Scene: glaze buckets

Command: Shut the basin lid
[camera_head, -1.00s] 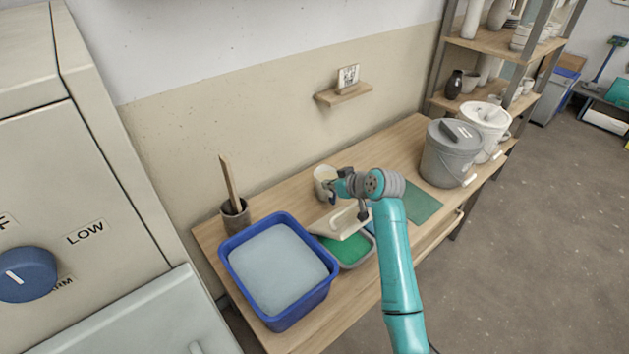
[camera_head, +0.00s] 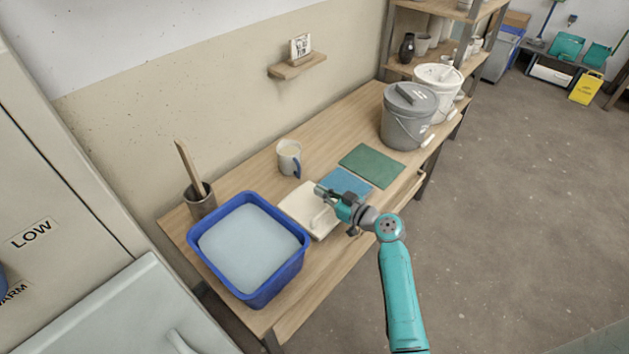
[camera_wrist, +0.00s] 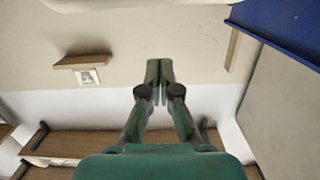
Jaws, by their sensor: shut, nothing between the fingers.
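The cream basin lid (camera_head: 300,203) lies about flat, with its pale handle (camera_head: 321,217) on top. The small basin with green contents is hidden beneath it, and I cannot tell whether the lid's edge is fully seated. My gripper (camera_head: 321,191) is at the lid's right side, close to it or above it. I cannot tell whether they touch. In the wrist view my gripper (camera_wrist: 158,75) has its fingers together with nothing between them. A cream edge (camera_wrist: 140,3), probably the lid, crosses the top of that view.
A blue tub (camera_head: 274,284) of pale liquid stands left of the lid. A mug (camera_head: 288,160) stands behind it. Blue (camera_head: 345,185) and green (camera_head: 372,166) mats lie to the right. A grey bucket (camera_head: 405,121) and a white bucket (camera_head: 440,88) stand farther right.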

